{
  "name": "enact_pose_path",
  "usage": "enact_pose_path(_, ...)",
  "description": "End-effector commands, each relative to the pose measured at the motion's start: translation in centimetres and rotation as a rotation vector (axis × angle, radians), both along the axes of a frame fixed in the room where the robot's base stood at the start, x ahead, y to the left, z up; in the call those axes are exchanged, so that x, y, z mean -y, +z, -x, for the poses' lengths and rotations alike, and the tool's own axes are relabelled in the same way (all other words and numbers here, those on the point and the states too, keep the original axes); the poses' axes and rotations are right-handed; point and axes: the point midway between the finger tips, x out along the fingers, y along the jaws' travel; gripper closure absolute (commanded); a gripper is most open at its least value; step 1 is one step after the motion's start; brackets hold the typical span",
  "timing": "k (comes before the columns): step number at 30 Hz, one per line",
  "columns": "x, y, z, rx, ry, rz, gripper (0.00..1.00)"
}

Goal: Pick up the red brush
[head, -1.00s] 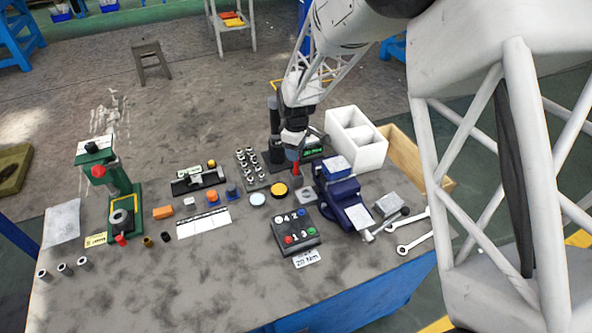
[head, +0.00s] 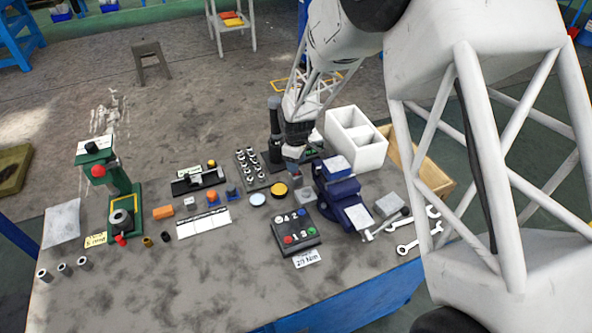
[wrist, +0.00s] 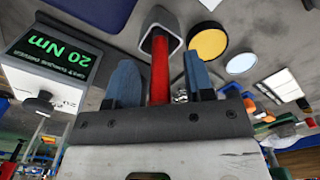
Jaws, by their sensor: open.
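The red brush (wrist: 160,72) shows in the wrist view as a straight red bar between the two blue fingers of my gripper (wrist: 158,64). The fingers are open, one on each side, with a gap between each and the bar. The bar's far end overlaps a grey square piece with a dark opening (wrist: 151,17); whether it stands inside it I cannot tell. In the head view my gripper (head: 294,157) points down at the back of the bench, left of the blue vise (head: 337,187). There the brush is mostly hidden by the gripper.
A white divided box (head: 356,139) stands behind the vise. A torque display reading 20 Nm (wrist: 52,50) is close on the left in the wrist view. A yellow disc (head: 279,189), a pale disc (head: 257,199) and a button box (head: 295,230) lie nearby.

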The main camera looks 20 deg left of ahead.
Motion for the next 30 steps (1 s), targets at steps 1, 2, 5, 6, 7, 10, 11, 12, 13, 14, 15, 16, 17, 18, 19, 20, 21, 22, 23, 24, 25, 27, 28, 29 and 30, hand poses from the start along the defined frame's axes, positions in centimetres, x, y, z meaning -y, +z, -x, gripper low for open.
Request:
enact_pose_path(1,0.0,-0.37,-0.01,0.0,0.0,0.0,0.52)
enact_pose_path(2,-0.01,-0.52,-0.01,0.0,0.0,0.0,0.52)
enact_pose_path(5,-0.01,-0.76,-0.01,0.0,0.0,0.0,0.52)
enact_pose_path(6,-0.01,-0.78,-0.01,0.0,0.0,0.0,0.52)
enact_pose_path(7,-0.01,-0.78,-0.01,0.0,0.0,0.0,0.52)
enact_pose_path(10,-0.01,-0.77,-0.01,0.0,0.0,0.0,0.52)
enact_pose_path(11,-0.01,-0.76,-0.01,0.0,0.0,0.0,0.52)
enact_pose_path(12,0.0,-0.77,-0.01,0.0,0.0,0.0,0.52)
enact_pose_path(13,-0.01,-0.77,0.0,0.0,0.0,0.0,0.52)
enact_pose_path(14,-0.01,-0.76,0.0,0.0,0.0,0.0,0.52)
enact_pose_path(15,-0.01,-0.76,0.0,0.0,0.0,0.0,0.52)
enact_pose_path(16,-0.01,-0.76,0.0,0.0,0.0,0.0,0.52)
enact_pose_path(17,-0.01,-0.76,0.0,0.0,0.0,0.0,0.52)
enact_pose_path(18,0.0,-0.76,0.0,0.0,0.0,0.0,0.52)
enact_pose_path(19,0.0,-0.76,0.0,0.0,0.0,0.0,0.52)
enact_pose_path(20,-0.01,-0.76,-0.01,0.0,0.0,0.0,0.52)
enact_pose_path(21,-0.01,-0.76,0.0,0.0,0.0,0.0,0.56)
enact_pose_path(22,-0.01,-0.76,0.0,0.0,0.0,0.0,0.61)
enact_pose_path(23,-0.01,-0.76,0.0,0.0,0.0,0.0,0.66)
enact_pose_path(24,-0.01,-0.76,0.0,0.0,0.0,0.0,0.72)
enact_pose_path(25,0.0,-0.76,0.0,0.0,0.0,0.0,0.76)
enact_pose_path(27,0.0,-0.76,0.0,0.0,0.0,0.0,0.87)
enact_pose_path(28,-0.01,-0.76,0.0,0.0,0.0,0.0,0.92)
enact_pose_path(29,-0.01,-0.76,0.0,0.0,0.0,0.0,0.96)
enact_pose_path(30,-0.01,-0.75,0.0,0.0,0.0,0.0,1.0)
